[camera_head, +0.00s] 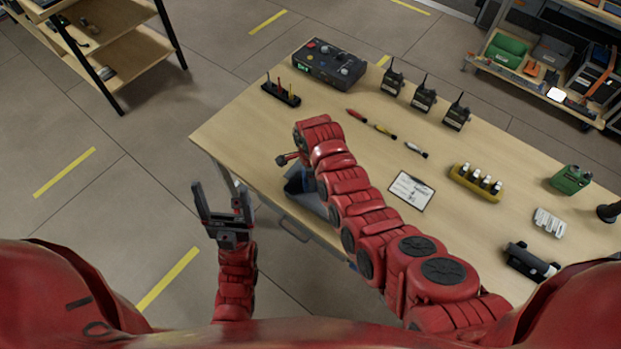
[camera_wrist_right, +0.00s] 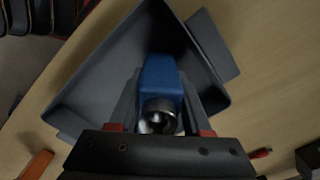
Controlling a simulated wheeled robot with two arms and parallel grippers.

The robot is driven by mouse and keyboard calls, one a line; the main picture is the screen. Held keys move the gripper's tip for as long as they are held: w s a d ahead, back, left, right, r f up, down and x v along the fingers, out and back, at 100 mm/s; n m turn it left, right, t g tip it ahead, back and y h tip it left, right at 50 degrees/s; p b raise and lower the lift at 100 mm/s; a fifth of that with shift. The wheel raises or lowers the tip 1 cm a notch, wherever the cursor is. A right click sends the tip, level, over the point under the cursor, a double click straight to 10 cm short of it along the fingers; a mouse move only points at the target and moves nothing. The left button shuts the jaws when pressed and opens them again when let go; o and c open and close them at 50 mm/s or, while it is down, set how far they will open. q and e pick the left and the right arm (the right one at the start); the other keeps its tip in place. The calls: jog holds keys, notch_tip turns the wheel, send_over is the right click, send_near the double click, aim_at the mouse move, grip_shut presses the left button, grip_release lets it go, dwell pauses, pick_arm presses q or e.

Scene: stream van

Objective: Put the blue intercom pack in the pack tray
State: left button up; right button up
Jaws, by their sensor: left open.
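The blue intercom pack (camera_wrist_right: 160,75), with a round metallic ring on its near end, sits between the fingers of my right gripper (camera_wrist_right: 160,88) in the right wrist view. The fingers flank it closely on both sides. Behind it lies the dark grey pack tray (camera_wrist_right: 214,52), seen from above; I cannot tell whether the pack touches its floor. In the head view the tray (camera_head: 309,201) is at the table's near left edge, partly covered by my right arm, which hides the right gripper. My left gripper (camera_head: 222,194) is open and empty, off the table's left edge.
Shelves (camera_head: 135,55) stand at the far left. Floor left of the table is clear.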

jog(key=o, duration=0.4)
jog(key=shift+o, duration=0.2)
jog(key=shift+r, duration=0.5)
notch_tip(320, 180, up, 5)
jog(key=shift+r+b, duration=0.15)
jog(key=shift+b, duration=0.95)
notch_tip(320, 180, up, 6)
jog(key=p, duration=0.3)
